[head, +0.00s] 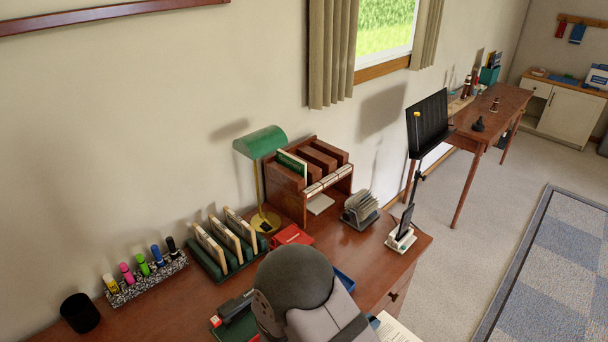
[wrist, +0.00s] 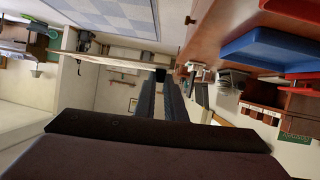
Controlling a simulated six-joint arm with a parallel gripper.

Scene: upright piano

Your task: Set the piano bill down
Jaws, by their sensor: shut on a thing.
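A white printed sheet, the piano bill (head: 397,330), shows at the bottom edge of the head view beside my arm, out past the desk's front edge. In the wrist view my gripper (wrist: 161,76) has its two dark ribbed fingers shut. A thin pale strip (wrist: 110,62) crosses at the fingertips and looks like the bill held edge-on. My arm hides the fingers and most of the bill in the head view.
The brown desk (head: 340,250) holds a green lamp (head: 260,142), a wooden cubby unit (head: 312,170), a file rack (head: 222,245), a red box (head: 292,236), a card holder (head: 360,210) and a marker stand (head: 145,278). A blue tray (wrist: 265,50) shows in the wrist view.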

